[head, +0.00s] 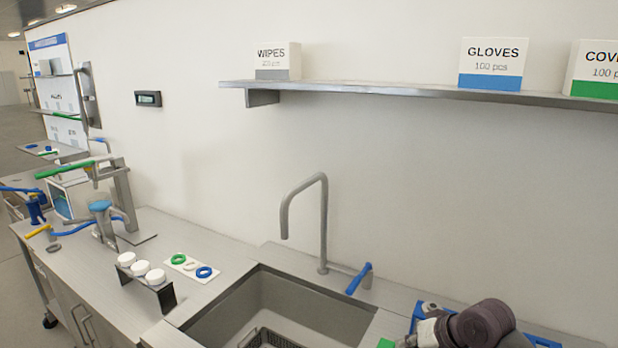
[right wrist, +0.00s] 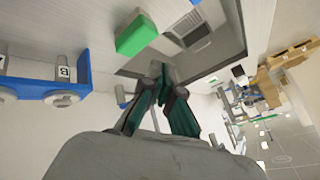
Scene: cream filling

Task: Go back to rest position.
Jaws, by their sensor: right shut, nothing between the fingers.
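My right arm comes in at the bottom right of the head view, in front of a blue rack. My right gripper shows in the right wrist view (right wrist: 158,75), its dark fingers together with nothing held between them. The fingertips appear in front of the counter and sink area in that view. The head view shows only a small part of the gripper, at the lower edge. My left gripper is in neither view.
The sink (head: 220,308) holds a dark basket (head: 268,339). A tall faucet (head: 325,215) and blue-handled lever (head: 359,278) stand behind it. A blue rack (right wrist: 78,62) and green block (right wrist: 136,35) are near my right gripper. White-capped jars (head: 141,268) stand left; a shelf (head: 400,90) hangs above.

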